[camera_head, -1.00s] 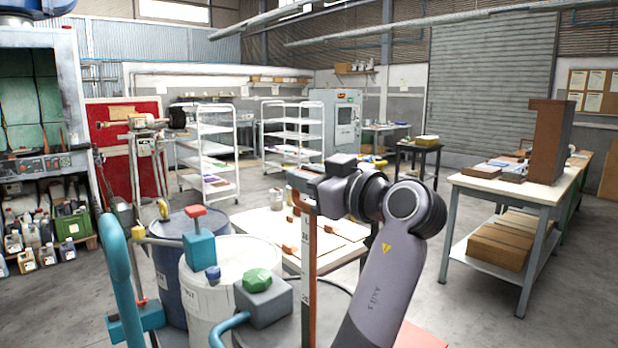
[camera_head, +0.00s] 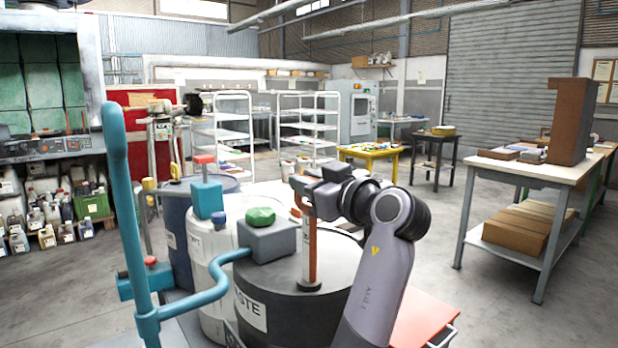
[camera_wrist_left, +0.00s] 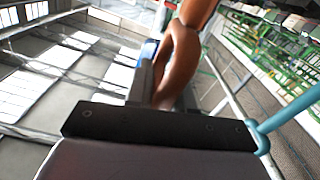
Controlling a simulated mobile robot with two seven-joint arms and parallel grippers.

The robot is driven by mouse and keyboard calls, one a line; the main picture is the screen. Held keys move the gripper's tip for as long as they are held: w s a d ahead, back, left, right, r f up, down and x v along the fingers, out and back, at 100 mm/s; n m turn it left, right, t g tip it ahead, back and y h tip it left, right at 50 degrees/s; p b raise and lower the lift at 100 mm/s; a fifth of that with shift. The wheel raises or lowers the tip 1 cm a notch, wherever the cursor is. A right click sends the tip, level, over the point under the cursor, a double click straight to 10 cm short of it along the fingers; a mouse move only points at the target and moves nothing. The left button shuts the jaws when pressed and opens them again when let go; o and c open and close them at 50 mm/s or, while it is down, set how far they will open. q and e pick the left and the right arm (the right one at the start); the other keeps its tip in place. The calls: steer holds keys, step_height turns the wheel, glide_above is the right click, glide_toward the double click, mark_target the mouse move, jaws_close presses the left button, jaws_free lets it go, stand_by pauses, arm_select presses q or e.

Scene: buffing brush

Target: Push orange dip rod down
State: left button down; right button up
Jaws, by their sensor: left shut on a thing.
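The orange dip rod (camera_head: 310,250) stands upright at the top of the black drum (camera_head: 272,292), its lower end at a small collar on the lid. My left gripper (camera_head: 300,188) is shut on the upper end of the rod, above the drum. In the left wrist view an orange-brown loop handle (camera_wrist_left: 182,55) rises from the gripper (camera_wrist_left: 160,100). The exact grip contact is partly hidden by the gripper body. The rod's part inside the drum is hidden. My right gripper is not in view.
A grey box with a green knob (camera_head: 261,216) and a blue pipe (camera_head: 195,300) are left of the rod. A white drum (camera_head: 213,262) and a blue drum (camera_head: 178,222) stand beside the black drum. A workbench (camera_head: 540,172) is at the right, with open floor before it.

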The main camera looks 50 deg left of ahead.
mark_target(316, 255)
arm_select(q)
step_height(316, 255, down, 11)
steer(key=b, duration=0.7)
steer(key=shift+w+f+b, duration=0.1)
steer(key=shift+w+b, duration=0.05)
steer(key=shift+b, duration=0.25)
steer(key=shift+f+b, duration=0.35)
steer(key=shift+f, duration=0.05)
steer(key=shift+d+f+b, duration=0.1)
steer(key=shift+f+b, duration=0.4)
steer(key=shift+f, duration=0.2)
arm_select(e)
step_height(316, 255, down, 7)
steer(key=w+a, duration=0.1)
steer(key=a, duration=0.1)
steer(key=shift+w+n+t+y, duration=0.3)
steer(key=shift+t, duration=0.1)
arm_select(q)
steer(key=shift+f, duration=0.1)
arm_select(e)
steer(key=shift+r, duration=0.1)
arm_select(q)
steer(key=c, duration=1.1)
jaws_free()
steer(key=shift+w, duration=0.15)
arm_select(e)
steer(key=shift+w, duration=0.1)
